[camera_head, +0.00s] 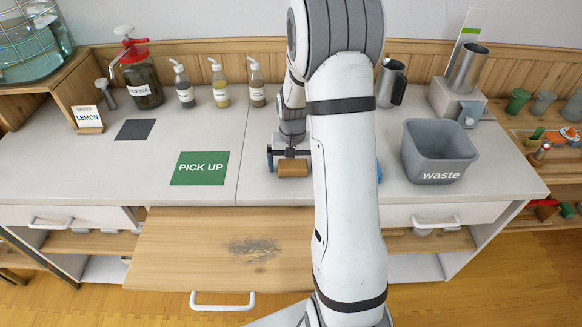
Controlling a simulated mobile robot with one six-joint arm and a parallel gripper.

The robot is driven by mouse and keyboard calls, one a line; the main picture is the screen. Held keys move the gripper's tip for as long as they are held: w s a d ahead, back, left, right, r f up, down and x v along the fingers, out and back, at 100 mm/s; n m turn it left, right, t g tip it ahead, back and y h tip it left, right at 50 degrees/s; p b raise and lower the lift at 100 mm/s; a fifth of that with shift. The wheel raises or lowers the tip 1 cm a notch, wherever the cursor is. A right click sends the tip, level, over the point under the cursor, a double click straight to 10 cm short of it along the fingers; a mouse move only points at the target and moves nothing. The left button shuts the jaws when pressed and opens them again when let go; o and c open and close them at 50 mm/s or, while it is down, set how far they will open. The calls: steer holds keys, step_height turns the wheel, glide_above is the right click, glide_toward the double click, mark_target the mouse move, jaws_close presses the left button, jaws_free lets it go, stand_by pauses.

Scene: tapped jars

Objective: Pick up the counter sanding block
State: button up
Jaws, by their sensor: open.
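A small tan-brown block (293,168), which looks like the sanding block, sits on the counter (268,190) near its front edge, just left of my arm's large white link. My gripper (290,158) is pointed down right at the block, with its dark body directly behind and above it. One finger shows at the block's left end; the other is mostly hidden beside my arm. The jaws are open, and I cannot tell whether they touch the block.
A grey waste bin (438,152) stands to the right, and a blue item (379,172) peeks out behind my arm. A green PICK UP mat (200,168) lies left. Bottles (220,84) line the back. A pulled-out wooden board (190,245) with a dark smudge is in front.

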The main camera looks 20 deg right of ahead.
mark_target(293, 163)
steer(key=c, duration=1)
step_height(293, 163, up, 10)
steer(key=shift+r+b, duration=0.1)
steer(key=shift+b, duration=0.3)
steer(key=o, duration=0.4)
steer(key=shift+c, duration=1.5)
